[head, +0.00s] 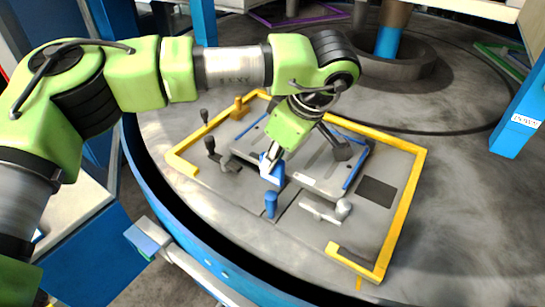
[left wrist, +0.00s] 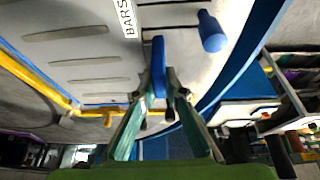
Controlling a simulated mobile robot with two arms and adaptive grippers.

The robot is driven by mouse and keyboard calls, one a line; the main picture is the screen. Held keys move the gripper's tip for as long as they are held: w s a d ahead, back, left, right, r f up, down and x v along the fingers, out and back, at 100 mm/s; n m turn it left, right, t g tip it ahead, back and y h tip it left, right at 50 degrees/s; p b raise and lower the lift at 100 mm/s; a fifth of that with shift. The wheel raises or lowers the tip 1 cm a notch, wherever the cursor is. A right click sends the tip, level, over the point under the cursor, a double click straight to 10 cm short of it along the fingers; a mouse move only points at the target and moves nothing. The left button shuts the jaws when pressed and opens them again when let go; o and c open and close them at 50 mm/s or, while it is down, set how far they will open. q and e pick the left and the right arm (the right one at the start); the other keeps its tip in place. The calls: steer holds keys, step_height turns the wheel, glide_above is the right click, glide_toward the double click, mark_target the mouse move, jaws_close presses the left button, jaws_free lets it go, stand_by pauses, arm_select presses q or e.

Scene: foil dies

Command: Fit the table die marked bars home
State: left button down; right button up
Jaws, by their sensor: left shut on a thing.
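The die marked BARS (left wrist: 85,48) is a grey slotted plate in the left wrist view, its white label (left wrist: 126,17) beside my fingers. In the head view the die (head: 305,185) lies flat inside the yellow-edged bed (head: 404,205), between blue strips (head: 355,172), partly hidden by my arm. My left gripper (head: 271,158) is shut on the blue handle (head: 275,176) at the die's near edge. The handle stands between the fingers in the left wrist view (left wrist: 158,66). I cannot tell whether the die is fully seated. My right gripper is not in view.
A blue peg (head: 271,204) stands close in front of the handle. Black-knobbed levers (head: 211,147) stand at the left. A dark square (head: 377,191) lies at the right. A thick column (head: 393,35) rises behind.

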arm_select(q)
steer(key=shift+f+b, duration=0.7)
steer(key=shift+f, duration=0.15)
steer(key=c, duration=2)
jaws_free()
steer(key=shift+s+f, duration=0.1)
steer(key=shift+f, duration=0.05)
steer(key=v, duration=1.2)
steer(key=shift+r, duration=0.2)
